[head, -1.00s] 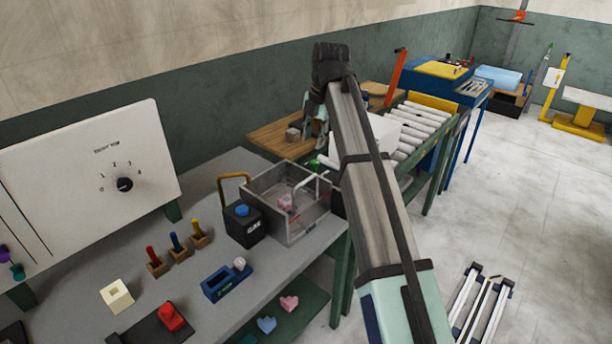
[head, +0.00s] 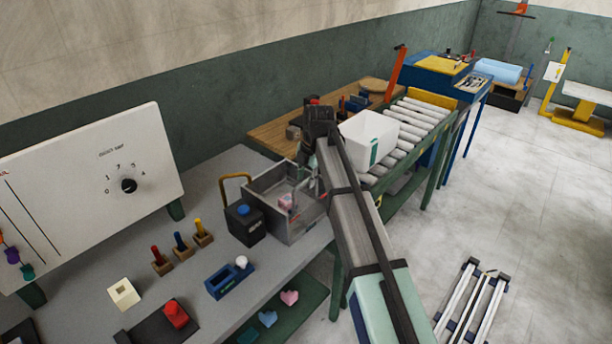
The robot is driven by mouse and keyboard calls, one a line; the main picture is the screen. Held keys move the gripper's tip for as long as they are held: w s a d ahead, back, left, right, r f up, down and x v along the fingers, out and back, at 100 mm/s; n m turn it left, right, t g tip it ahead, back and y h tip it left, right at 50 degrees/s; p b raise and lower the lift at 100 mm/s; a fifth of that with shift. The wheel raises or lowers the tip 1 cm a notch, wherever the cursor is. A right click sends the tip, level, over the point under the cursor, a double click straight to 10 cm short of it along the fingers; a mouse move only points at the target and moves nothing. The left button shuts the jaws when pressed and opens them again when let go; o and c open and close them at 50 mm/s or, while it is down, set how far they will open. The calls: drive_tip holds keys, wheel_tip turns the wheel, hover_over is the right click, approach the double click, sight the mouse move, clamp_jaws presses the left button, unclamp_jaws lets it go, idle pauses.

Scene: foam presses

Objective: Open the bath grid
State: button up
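The bath (head: 262,205) is a grey, open-topped box near the back right end of the grey bench. A pink piece (head: 287,201) shows inside it. The grid is hard to make out; a pale, thin bar shows inside the bath by the pink piece, partly covered by my arm. My gripper (head: 314,181) points down at the bath's right side, close to that bar. The fingers are small and mostly hidden by my wrist, so I cannot tell whether they are open or touch anything.
A black box with a blue knob (head: 243,210) and a yellow handle (head: 235,180) stand left of the bath. A white bin (head: 366,135) sits on the rollers behind my arm. Colour-handled tools (head: 180,243) and a blue holder (head: 229,282) stand on the bench in front.

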drive_tip(key=shift+f, duration=0.1)
clamp_jaws()
drive_tip(key=shift+w, duration=0.1)
